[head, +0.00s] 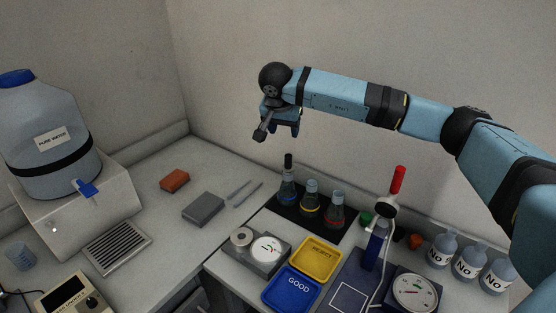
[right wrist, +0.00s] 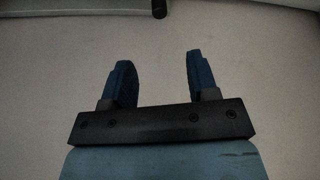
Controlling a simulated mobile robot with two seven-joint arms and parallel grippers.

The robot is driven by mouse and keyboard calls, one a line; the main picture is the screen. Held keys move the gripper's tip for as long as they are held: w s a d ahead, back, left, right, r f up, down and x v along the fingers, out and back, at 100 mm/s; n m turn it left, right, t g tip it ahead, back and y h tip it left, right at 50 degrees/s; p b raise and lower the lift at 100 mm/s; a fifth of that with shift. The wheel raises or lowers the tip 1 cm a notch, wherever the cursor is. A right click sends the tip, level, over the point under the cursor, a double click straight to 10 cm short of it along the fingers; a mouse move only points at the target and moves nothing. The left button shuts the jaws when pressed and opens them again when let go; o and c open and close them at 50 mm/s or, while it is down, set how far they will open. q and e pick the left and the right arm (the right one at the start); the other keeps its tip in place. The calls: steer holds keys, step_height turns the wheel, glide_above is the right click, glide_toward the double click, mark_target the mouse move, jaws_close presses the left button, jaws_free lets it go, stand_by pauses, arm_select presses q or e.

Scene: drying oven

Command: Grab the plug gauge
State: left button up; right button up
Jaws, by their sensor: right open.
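I cannot tell for sure which thing is the plug gauge. An upright piece with a red cylindrical top (head: 397,180) stands at the right of the bench, near a blue cylinder (head: 375,245); its lower part is partly hidden. Two thin grey rods (head: 240,188) lie on the bench left of the flasks. My right gripper (head: 278,132) is open and empty, high above the bench, above the back flask's black top. Its open fingers also show in the right wrist view (right wrist: 158,62), with a dark-ended piece (right wrist: 160,10) at the top edge. My left gripper is not in view.
Several flasks (head: 311,200) stand on a black mat. In front are a yellow REJECT tray (head: 319,253), a blue GOOD tray (head: 291,288) and a grey block with a dial (head: 266,250). Labelled bottles (head: 470,264) stand right. A water jug (head: 50,145) stands left.

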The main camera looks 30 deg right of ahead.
mark_target(289, 155)
steer(key=p+x, duration=0.1)
steer(key=x, duration=0.7)
steer(key=shift+f, duration=0.15)
steer(key=shift+w+d+f, duration=0.15)
steer(key=shift+d+f, duration=0.05)
steer(key=shift+f, duration=0.3)
steer(key=p+x, duration=0.1)
steer(key=x, duration=0.2)
steer(key=shift+f, duration=0.35)
steer(key=shift+w+d+f, duration=0.15)
steer(key=shift+w+f, duration=0.05)
steer(key=shift+f, duration=0.1)
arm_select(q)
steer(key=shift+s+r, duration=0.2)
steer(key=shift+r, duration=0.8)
arm_select(e)
steer(key=shift+c, duration=0.5)
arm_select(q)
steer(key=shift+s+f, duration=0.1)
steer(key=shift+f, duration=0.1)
arm_select(e)
jaws_close()
